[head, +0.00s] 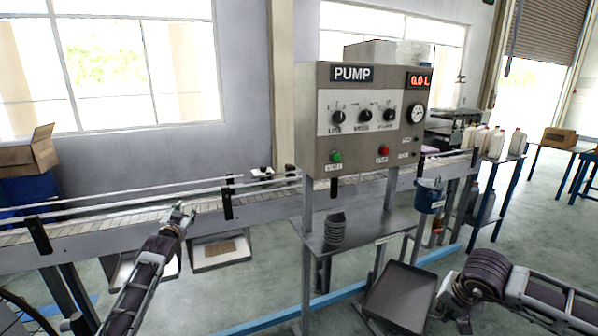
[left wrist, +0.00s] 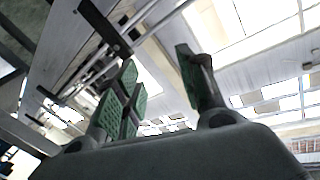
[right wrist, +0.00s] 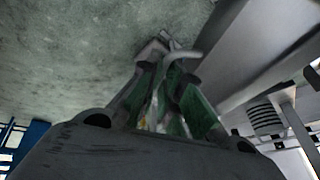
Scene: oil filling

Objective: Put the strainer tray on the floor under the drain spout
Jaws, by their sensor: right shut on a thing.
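The strainer tray (head: 400,292) is a dark, shallow rectangular tray with a raised rim, low in front of the pump stand in the head view. It looks tilted; I cannot tell whether it touches the floor. My right gripper (head: 441,302) is at its right edge and is shut on it. The right wrist view shows the fingers (right wrist: 165,85) close together, with the gripped part hard to make out. My left gripper (head: 181,211) is open and empty over the conveyor; its spread fingers show in the left wrist view (left wrist: 160,95). I cannot clearly make out the drain spout.
The pump cabinet (head: 362,122) stands over a grey shelf (head: 365,228) with stacked dark cups (head: 335,229). A blue bucket (head: 429,196) hangs at its right. The conveyor (head: 110,228) runs left, with a shallow bin (head: 220,256) below.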

